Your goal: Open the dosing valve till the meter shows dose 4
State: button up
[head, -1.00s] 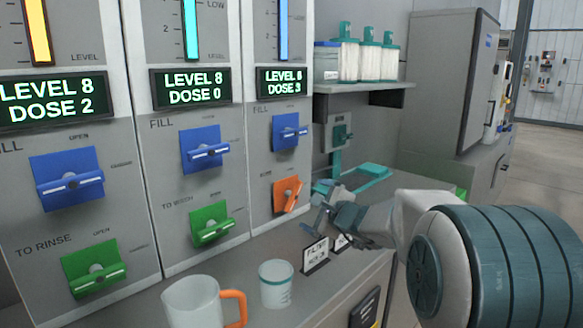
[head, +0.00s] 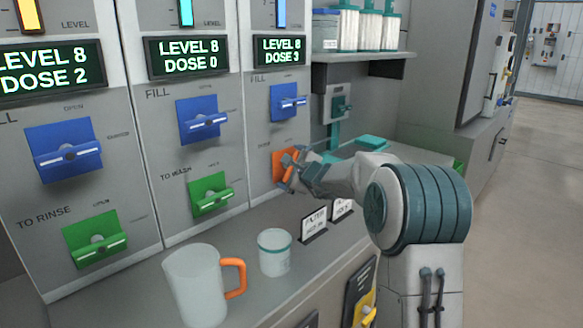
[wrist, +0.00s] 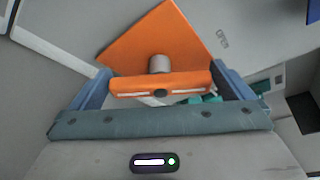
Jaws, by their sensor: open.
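The orange valve (head: 279,167) is on the right panel, below a blue valve (head: 289,101). In the wrist view its orange handle (wrist: 160,86) lies between the two fingers of my gripper (wrist: 165,92). The gripper is open, with one finger at each end of the handle; I cannot tell whether they touch it. In the head view my gripper (head: 296,167) is in front of the orange valve and covers part of it.
Two other panels on the left have blue and green valves; their meters read DOSE 0 (head: 187,57) and DOSE 2 (head: 50,72). A mug (head: 195,285) with an orange handle and a white cup (head: 274,253) stand on the counter. Small signs (head: 314,225) stand nearby.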

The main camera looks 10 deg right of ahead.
jog(key=shift+w, duration=0.1)
jog(key=c, duration=0.7)
jog(key=shift+r+p, duration=0.1)
jog(key=shift+p, duration=0.3)
jog(key=m+p, duration=0.1)
jog(key=p, duration=0.1)
jog(key=g+p, duration=0.1)
jog(key=p, duration=0.1)
jog(key=shift+r+m, duration=0.3)
jog(key=shift+m, duration=0.1)
jog(key=m+g+y+p, duration=0.1)
jog(key=p, duration=0.4)
jog(key=shift+r+m, duration=0.1)
jog(key=shift+m, duration=0.3)
jog(key=m+p, duration=0.1)
jog(key=p, duration=0.3)
jog(key=m+g+y+p, duration=0.1)
jog(key=p, duration=0.3)
jog(key=shift+w+d+m+y, duration=0.1)
jog(key=shift+d+m+y, duration=0.05)
jog(key=shift+m+y, duration=0.2)
jog(key=shift+f+m+g+p, duration=0.35)
jog(key=shift+m+g+p, duration=0.2)
jog(key=shift+p, duration=0.55)
jog(key=shift+f, duration=0.1)
